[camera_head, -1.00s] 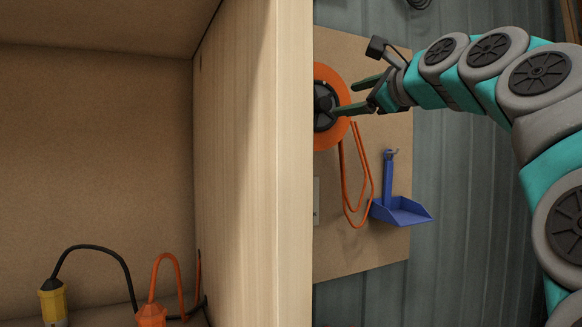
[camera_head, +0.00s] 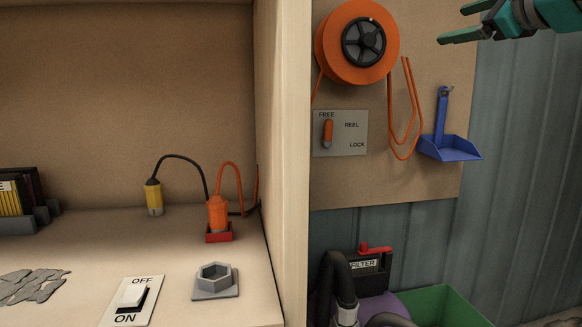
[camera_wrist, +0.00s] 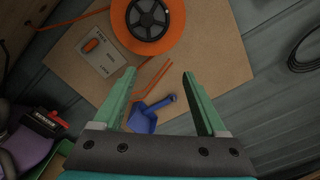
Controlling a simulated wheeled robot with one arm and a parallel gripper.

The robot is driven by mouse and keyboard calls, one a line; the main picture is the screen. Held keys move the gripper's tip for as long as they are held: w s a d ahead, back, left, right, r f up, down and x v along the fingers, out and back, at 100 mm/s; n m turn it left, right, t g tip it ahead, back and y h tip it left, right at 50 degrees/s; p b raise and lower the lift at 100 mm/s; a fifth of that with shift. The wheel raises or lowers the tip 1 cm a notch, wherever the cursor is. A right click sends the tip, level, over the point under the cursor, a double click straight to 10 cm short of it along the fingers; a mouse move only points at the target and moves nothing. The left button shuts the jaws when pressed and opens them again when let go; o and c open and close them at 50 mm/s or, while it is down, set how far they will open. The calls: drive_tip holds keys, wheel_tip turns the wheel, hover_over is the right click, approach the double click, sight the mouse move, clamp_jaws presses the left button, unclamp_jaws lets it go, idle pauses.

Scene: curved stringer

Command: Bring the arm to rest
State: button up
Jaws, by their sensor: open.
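My gripper (camera_head: 468,23) is at the top right of the head view, with green fingers pointing left. The wrist view shows both fingers (camera_wrist: 162,95) spread wide with nothing between their tips. The gripper is to the right of the orange hose reel (camera_head: 335,62) and above the blue dustpan (camera_head: 455,149), apart from both in the picture. Most of my arm is outside the head view. In the wrist view the reel (camera_wrist: 118,20) is at the top and the dustpan (camera_wrist: 143,122) shows between the fingers.
A reel lever plate (camera_head: 350,143) marked FREE and LOCK is on the board. A wooden cabinet wall (camera_head: 283,160) stands left of it. Below are a filter machine (camera_head: 366,276) and a green bin (camera_head: 440,303). A shelf holds a yellow connector (camera_head: 153,198), an orange connector (camera_head: 217,212) and a switch (camera_head: 132,298).

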drive_tip(key=a+f+n+g+y, duration=0.1)
drive_tip(key=a+f+n+g, duration=0.25)
drive_tip(key=a+f, duration=0.45)
drive_tip(key=a+f+n+g, duration=0.2)
drive_tip(key=a+f+n, duration=0.2)
drive_tip(key=f, duration=0.7)
drive_tip(key=s+a+f+n+g, duration=0.2)
drive_tip(key=s+f+n, duration=0.1)
drive_tip(key=f, duration=0.5)
drive_tip(key=s+a+f+n+g, duration=0.2)
drive_tip(key=a+f, duration=0.1)
drive_tip(key=f, duration=0.4)
drive_tip(key=s+d+f+n+g+h, duration=0.1)
drive_tip(key=s+f+n+g, duration=0.4)
drive_tip(key=s+f, duration=0.9)
drive_tip(key=s+d+f+n+g+h, duration=0.2)
drive_tip(key=s+f+n+g, duration=0.3)
drive_tip(key=s+f, duration=0.9)
drive_tip(key=shift+s+f+n+h, duration=0.4)
drive_tip(key=shift+s+n+h, duration=0.2)
drive_tip(key=shift+n+h, duration=0.1)
drive_tip(key=shift+w+a, duration=0.1)
drive_tip(key=shift+w, duration=0.05)
